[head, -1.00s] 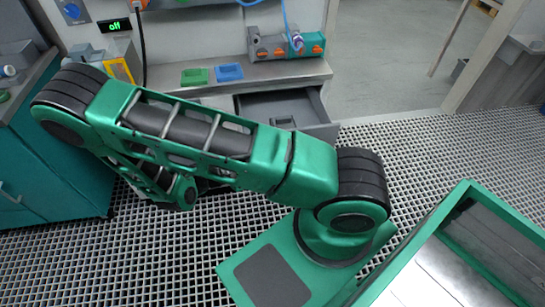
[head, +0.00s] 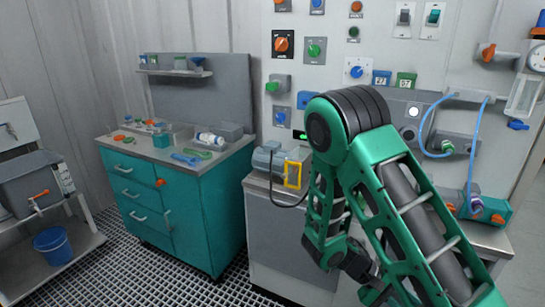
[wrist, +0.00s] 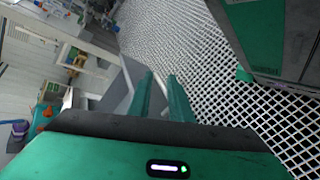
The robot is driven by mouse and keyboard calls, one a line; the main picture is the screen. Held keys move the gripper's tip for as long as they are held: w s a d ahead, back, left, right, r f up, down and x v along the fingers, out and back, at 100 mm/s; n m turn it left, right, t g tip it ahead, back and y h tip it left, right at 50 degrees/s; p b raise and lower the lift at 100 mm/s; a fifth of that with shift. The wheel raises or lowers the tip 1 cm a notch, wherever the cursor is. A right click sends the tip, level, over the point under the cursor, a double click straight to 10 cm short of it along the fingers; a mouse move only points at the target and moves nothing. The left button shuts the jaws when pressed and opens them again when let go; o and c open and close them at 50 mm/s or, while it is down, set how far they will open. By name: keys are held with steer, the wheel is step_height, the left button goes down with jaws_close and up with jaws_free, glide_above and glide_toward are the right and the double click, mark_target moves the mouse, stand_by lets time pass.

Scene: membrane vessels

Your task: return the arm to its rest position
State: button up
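My green and black arm (head: 400,200) is folded on the right side of the head view, in front of the bench. Its elbow is high and the forearm hangs down. My gripper shows in the wrist view (wrist: 161,88) as two green fingers with a gap between them. I see nothing held between them. They point out over the grated floor. In the head view the fingers cannot be made out behind the arm links.
A teal cabinet (head: 180,210) with tools on top stands left of the bench. A grey pump with a yellow frame (head: 293,174) sits near my elbow. A blue bucket (head: 53,246) is at far left. Grated floor (head: 135,278) is clear in front of the cabinet.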

steer(key=s+d+r+m+t+y, duration=0.1)
steer(key=s+r+y, duration=0.4)
steer(key=r, duration=0.5)
steer(key=s+d+r+m+t+y, duration=0.2)
steer(key=s+r+m+t+y, duration=0.2)
steer(key=r, duration=0.7)
steer(key=s+m+y, duration=0.2)
steer(key=s, duration=0.2)
steer(key=shift+s+d+r, duration=0.15)
steer(key=shift+s+r, duration=0.05)
steer(key=shift+s, duration=0.2)
steer(key=shift+w+f, duration=0.25)
steer(key=shift+w, duration=0.35)
